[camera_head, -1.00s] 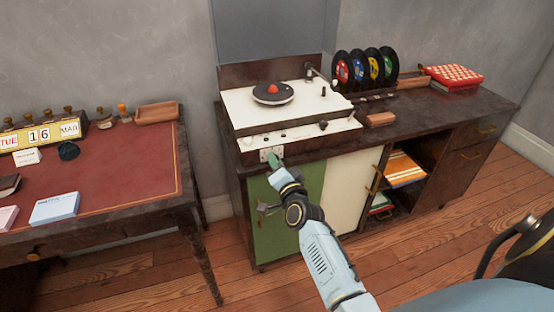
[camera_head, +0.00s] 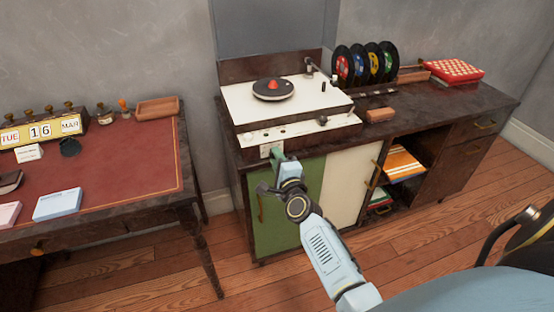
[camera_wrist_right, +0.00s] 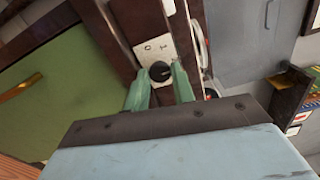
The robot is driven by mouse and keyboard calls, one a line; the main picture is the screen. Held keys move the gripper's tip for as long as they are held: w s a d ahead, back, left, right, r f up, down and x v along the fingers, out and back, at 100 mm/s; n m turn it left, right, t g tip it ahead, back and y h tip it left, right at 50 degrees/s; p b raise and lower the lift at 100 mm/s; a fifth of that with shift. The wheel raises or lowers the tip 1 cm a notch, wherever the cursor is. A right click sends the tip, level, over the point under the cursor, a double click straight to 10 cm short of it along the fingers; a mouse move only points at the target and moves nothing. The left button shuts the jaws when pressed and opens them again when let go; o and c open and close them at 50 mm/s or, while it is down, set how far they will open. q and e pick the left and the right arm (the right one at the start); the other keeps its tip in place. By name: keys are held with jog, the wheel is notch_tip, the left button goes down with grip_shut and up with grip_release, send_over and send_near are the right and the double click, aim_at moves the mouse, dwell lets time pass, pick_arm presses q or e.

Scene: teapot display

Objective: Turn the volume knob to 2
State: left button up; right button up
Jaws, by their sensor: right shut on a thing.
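The volume knob (camera_wrist_right: 160,71) is small, round and black. In the right wrist view it sits between the two green fingertips of my right gripper (camera_wrist_right: 162,76), which is shut on it. Behind the knob is a pale plate (camera_wrist_right: 152,32) with small dark marks that look like digits. Which mark the knob points to cannot be told. In the head view the gripper (camera_head: 277,156) is at the lower front of the record player (camera_head: 250,115), against the pale plate (camera_head: 267,150), and hides the knob. My left gripper is not in view.
The player stands on a dark cabinet (camera_head: 440,108) with green (camera_head: 300,205) and cream doors. Upright records (camera_head: 362,65) and a brown block (camera_head: 380,115) are to its right. A red-topped desk (camera_head: 110,165) stands left. The space before the cabinet front is open floor.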

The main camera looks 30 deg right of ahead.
jog(key=shift+m, duration=0.3)
jog(key=o, duration=1)
jog(key=shift+c, duration=0.2)
jog(key=shift+f, duration=0.1)
